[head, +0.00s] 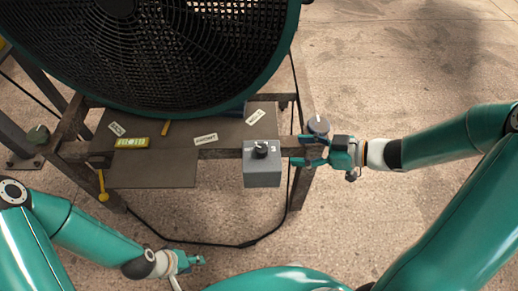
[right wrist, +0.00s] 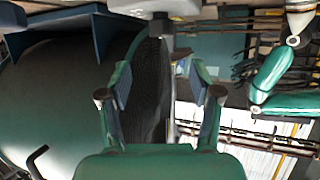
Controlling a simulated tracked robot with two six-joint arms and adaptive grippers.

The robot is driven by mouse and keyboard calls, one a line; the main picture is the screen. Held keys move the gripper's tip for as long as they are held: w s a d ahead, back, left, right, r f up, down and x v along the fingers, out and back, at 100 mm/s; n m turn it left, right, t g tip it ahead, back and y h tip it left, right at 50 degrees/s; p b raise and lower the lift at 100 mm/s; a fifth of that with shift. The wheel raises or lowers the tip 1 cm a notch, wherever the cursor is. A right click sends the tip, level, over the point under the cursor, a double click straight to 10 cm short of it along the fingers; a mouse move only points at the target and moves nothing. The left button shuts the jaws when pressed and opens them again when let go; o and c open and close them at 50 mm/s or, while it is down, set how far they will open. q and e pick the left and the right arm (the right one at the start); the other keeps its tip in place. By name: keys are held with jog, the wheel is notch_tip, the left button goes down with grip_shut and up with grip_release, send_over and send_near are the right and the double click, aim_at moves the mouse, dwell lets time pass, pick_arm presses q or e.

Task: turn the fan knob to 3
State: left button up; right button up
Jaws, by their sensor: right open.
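The large fan (head: 150,45) with a teal rim and black grille stands at the top of the head view. A grey control box (head: 262,178) sits below it at the front of a metal frame, with a black knob (head: 260,150) on top. The marks around the knob are too small to read. My right gripper (head: 303,151) is open and empty just right of the box, apart from the knob. In the right wrist view its two fingers (right wrist: 161,92) are spread. My left gripper (head: 190,262) is low at the left, far from the box; its jaw opening is unclear.
A brown board (head: 155,168) on the frame carries small white labels (head: 206,139) and a yellow label (head: 132,142). A grey round-topped thing (head: 318,125) is behind my right gripper. A black cable (head: 215,244) curves over the floor. The floor to the right is open.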

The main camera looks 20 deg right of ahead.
aim_at(265, 149)
jog(key=b+x, duration=0.2)
jog(key=x, duration=1)
jog(key=shift+f+b, duration=0.15)
jog(key=shift+b, duration=0.25)
